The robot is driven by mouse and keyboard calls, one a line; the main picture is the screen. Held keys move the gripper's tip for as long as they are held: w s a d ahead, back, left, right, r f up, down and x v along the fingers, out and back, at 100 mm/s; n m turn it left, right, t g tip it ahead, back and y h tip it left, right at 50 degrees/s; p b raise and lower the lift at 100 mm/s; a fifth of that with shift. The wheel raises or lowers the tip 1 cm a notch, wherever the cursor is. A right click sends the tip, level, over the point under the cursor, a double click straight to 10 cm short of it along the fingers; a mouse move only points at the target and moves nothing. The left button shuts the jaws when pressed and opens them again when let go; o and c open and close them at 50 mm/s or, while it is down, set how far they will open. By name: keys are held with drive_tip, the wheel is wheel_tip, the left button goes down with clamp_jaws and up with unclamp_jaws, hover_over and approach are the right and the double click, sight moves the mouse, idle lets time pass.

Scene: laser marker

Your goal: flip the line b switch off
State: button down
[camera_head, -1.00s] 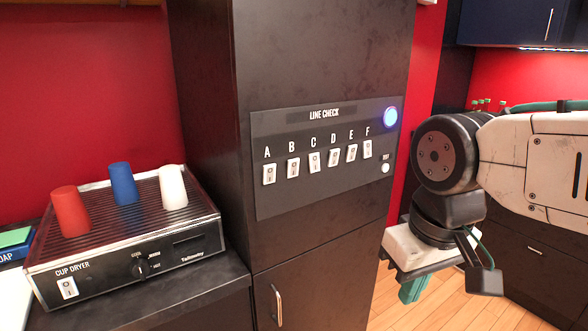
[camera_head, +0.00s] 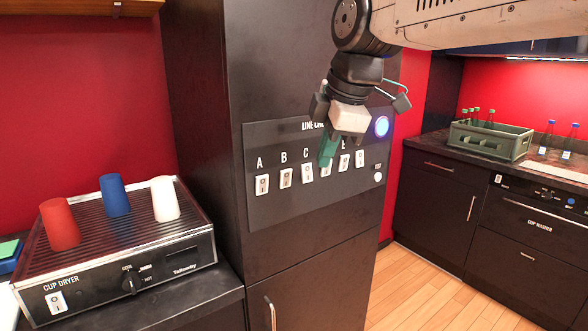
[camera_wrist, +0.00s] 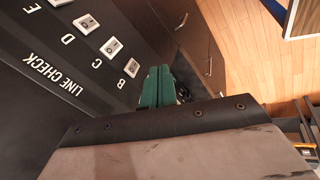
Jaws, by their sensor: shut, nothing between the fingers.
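The dark line check panel (camera_head: 262,135) carries a row of white rocker switches lettered A to F. The line B switch (camera_head: 285,177) is second from the left in the head view, its rocker position too small to read. In the wrist view the line B switch (camera_wrist: 131,67) is close left of my green fingers. My gripper (camera_head: 327,155) is shut and empty, pointing down in front of the panel, and covers the letter D in the head view. It also shows in the wrist view (camera_wrist: 158,74). I cannot tell whether it touches the panel.
A lit blue button (camera_head: 382,126) and a small white test button (camera_head: 378,177) are on the panel's right. A cup dryer (camera_head: 95,285) with three cups stands left. A green bottle crate (camera_head: 490,142) is on the right counter. Floor right of the cabinet is clear.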

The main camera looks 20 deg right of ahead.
sight(294, 168)
drive_tip(key=shift+w+a+r+n+t, duration=0.1)
drive_tip(key=shift+w+r+n, duration=0.2)
drive_tip(key=shift+n, duration=0.55)
drive_tip(key=shift+w+r+n+t, duration=0.1)
drive_tip(key=shift+r+n, duration=0.35)
drive_tip(key=shift+n, duration=0.35)
drive_tip(key=shift+w+a+r+n+t, duration=0.1)
drive_tip(key=shift+w+r+n, duration=0.2)
drive_tip(key=shift+n, duration=0.55)
drive_tip(key=shift+s, duration=0.1)
drive_tip(key=shift+w+a+f, duration=0.35)
drive_tip(key=shift+w+f, duration=1)
drive_tip(key=shift+f, duration=0.05)
drive_tip(key=shift+w+a+f, duration=0.35)
drive_tip(key=shift+w+f, duration=0.95)
drive_tip(key=shift+f, duration=0.05)
drive_tip(key=shift+w+a+f, duration=0.35)
drive_tip(key=shift+w+f, duration=1)
drive_tip(key=shift+f, duration=0.05)
